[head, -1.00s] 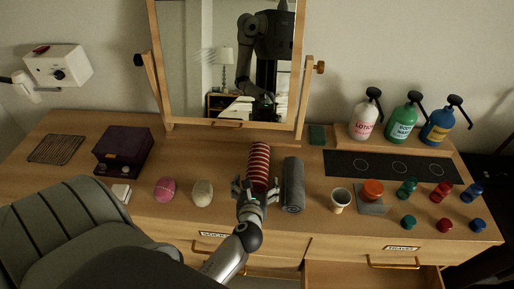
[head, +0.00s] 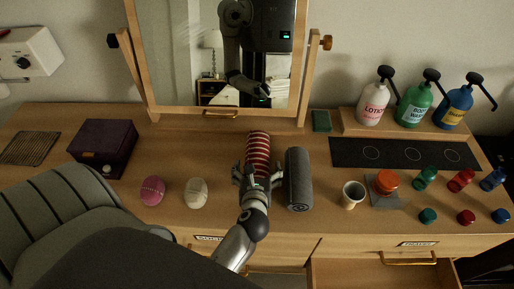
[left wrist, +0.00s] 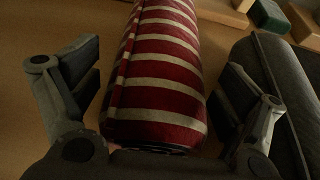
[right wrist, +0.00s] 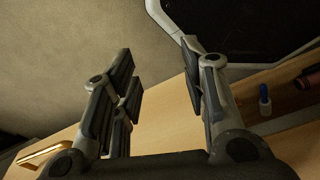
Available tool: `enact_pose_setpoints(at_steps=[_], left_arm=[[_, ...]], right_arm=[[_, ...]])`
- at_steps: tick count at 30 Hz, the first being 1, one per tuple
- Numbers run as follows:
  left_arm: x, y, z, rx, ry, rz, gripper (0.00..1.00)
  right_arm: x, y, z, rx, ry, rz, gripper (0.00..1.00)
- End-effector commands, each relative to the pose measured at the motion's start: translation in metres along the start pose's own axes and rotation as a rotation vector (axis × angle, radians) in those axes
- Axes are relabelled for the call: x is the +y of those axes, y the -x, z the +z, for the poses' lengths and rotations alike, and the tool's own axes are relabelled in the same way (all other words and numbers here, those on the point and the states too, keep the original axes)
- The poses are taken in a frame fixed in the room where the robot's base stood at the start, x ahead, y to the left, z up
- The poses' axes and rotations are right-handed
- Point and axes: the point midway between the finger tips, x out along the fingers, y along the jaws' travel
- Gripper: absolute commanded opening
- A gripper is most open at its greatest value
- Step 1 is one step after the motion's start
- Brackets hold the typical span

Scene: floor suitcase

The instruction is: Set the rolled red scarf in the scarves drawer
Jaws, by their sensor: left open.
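The rolled red scarf (head: 258,150), with white stripes, lies on the dresser top below the mirror. It also fills the middle of the left wrist view (left wrist: 160,75). My left gripper (head: 259,176) is open at the scarf's near end, one finger on each side, with gaps visible. Below the right front, a drawer (head: 370,272) stands open; its visible inside looks bare. A label (head: 417,243) above it is too small to read surely. My right gripper (right wrist: 158,70) shows only in its wrist view, open and empty over the dresser's edge.
A grey roll (head: 299,180) lies close right of the scarf. A cream ball (head: 196,193) and pink ball (head: 152,191) lie left. A cup (head: 352,195), orange jar (head: 386,181) and several small bottles stand right. The mirror (head: 215,60) rises behind.

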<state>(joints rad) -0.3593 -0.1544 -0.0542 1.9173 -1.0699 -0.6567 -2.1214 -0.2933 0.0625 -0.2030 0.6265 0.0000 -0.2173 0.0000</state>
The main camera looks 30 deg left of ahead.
Motion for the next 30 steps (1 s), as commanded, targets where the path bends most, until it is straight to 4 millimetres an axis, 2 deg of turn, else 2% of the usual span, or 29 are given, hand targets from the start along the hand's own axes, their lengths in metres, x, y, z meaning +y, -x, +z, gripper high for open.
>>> enact_pose_setpoints(at_steps=[2, 8, 12, 14, 15, 23, 30], left_arm=[[0.000, 0.000, 0.000, 0.000, 0.000, 0.000, 0.91], [0.000, 0.000, 0.000, 0.000, 0.000, 0.000, 0.65], [0.000, 0.000, 0.000, 0.000, 0.000, 0.000, 0.47], [0.000, 0.000, 0.000, 0.000, 0.000, 0.000, 0.46], [0.000, 0.000, 0.000, -0.001, 0.000, -0.001, 0.42], [0.000, 0.000, 0.001, 0.000, 0.000, -0.001, 0.41], [0.004, 0.000, 0.013, -0.001, -0.001, -0.001, 0.41]], right_arm=[[0.006, 0.000, 0.003, -0.004, 0.003, 0.007, 0.40], [0.018, 0.001, 0.016, -0.024, 0.007, 0.021, 0.40], [0.019, 0.001, 0.017, -0.026, 0.007, 0.022, 0.40], [0.019, 0.001, 0.017, -0.026, 0.007, 0.022, 0.40], [0.019, 0.001, 0.017, -0.026, 0.007, 0.022, 0.40], [0.014, 0.003, 0.015, -0.023, 0.004, 0.017, 0.40], [0.005, 0.017, 0.009, -0.017, -0.001, 0.006, 0.40]])
